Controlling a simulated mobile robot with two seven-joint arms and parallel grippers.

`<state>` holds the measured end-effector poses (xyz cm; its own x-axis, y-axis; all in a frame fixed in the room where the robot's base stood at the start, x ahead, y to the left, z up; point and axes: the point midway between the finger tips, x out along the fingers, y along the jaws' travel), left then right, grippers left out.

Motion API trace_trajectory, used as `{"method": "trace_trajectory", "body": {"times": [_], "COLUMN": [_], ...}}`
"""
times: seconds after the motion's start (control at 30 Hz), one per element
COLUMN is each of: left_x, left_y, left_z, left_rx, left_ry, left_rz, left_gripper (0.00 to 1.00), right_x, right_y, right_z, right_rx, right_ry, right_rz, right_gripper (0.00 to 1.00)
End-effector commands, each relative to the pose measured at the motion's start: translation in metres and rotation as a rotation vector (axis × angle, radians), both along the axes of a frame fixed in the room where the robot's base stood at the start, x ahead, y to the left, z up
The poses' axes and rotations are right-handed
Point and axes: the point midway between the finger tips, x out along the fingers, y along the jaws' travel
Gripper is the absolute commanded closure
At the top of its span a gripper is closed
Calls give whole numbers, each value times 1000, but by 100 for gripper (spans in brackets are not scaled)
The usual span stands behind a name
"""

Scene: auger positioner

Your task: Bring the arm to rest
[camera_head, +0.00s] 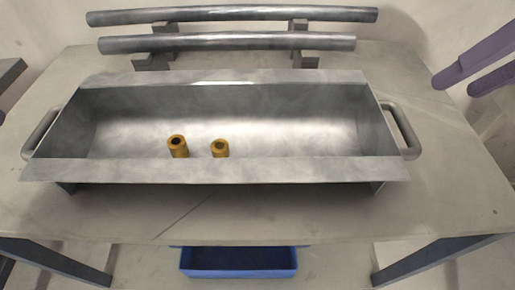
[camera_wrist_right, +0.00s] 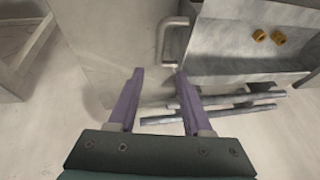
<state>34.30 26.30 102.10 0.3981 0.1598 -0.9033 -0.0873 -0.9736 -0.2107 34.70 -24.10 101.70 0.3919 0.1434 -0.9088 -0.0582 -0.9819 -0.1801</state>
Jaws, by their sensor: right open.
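My right gripper (camera_head: 455,85) is at the upper right of the head view, with two purple fingers coming in from the right edge. Its fingers are apart with nothing between them, as the right wrist view (camera_wrist_right: 158,76) also shows. It is to the right of the metal trough's right handle (camera_head: 403,130), apart from it. The grey metal trough (camera_head: 215,172) stands on the table.
Two long metal rods (camera_head: 230,42) (camera_head: 235,14) rest on grey blocks behind the trough. The pale table (camera_head: 455,190) is bare at the right and along the front. A blue bin (camera_head: 238,262) sits below the table's front edge.

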Motion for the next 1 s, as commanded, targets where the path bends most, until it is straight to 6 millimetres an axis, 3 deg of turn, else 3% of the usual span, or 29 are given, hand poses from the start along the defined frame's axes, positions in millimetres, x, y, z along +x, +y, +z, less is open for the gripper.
{"method": "trace_trajectory", "body": {"times": [0.67, 0.77, 0.9, 1.0], "left_x": [-3, -16, -53, -80], "left_y": [-2, -12, -37, -51], "left_z": [0, 1, 1, 3], "left_rx": [-4, -21, -66, -98], "left_ry": [6, 21, 55, 69], "left_rz": [-5, -23, -59, -73], "left_gripper": [50, 50, 50, 50], "right_x": [-5, -15, -46, -69], "right_y": [5, 24, 63, 77], "right_z": [5, 5, 9, 13], "right_rx": [0, -3, -19, -47], "right_ry": [0, -7, -39, -55], "right_rz": [21, 96, 232, 271], "right_gripper": [50, 50, 50, 50]}}
